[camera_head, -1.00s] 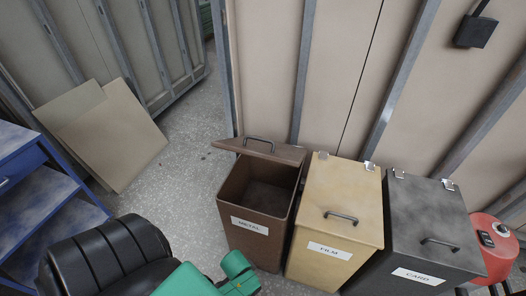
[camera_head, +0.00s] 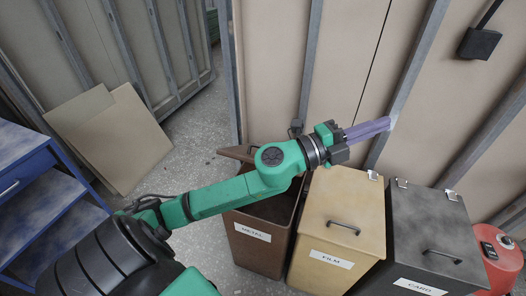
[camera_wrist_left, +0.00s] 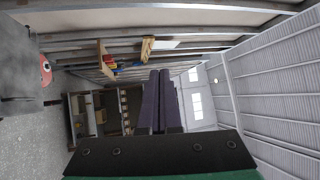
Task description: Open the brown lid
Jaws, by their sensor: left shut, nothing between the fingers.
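The brown bin (camera_head: 262,250) labelled METAL stands at the left of the row of bins in the head view. Its brown lid (camera_head: 236,153) is raised at the back, and my left arm hides much of the lid and the bin's opening. My left gripper (camera_head: 388,124) is above the back of the tan bin, pointing right toward the wall. Its purple fingers are shut and empty, apart from the lid. They also show in the left wrist view (camera_wrist_left: 160,74). My right gripper is not in view.
A tan bin (camera_head: 343,212) labelled FILM and a dark grey bin (camera_head: 430,225) labelled CARD stand to the right, lids closed. A red container (camera_head: 499,262) is at the far right. Boards (camera_head: 110,135) lean at the left beside a blue shelf (camera_head: 40,195). Floor is clear behind.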

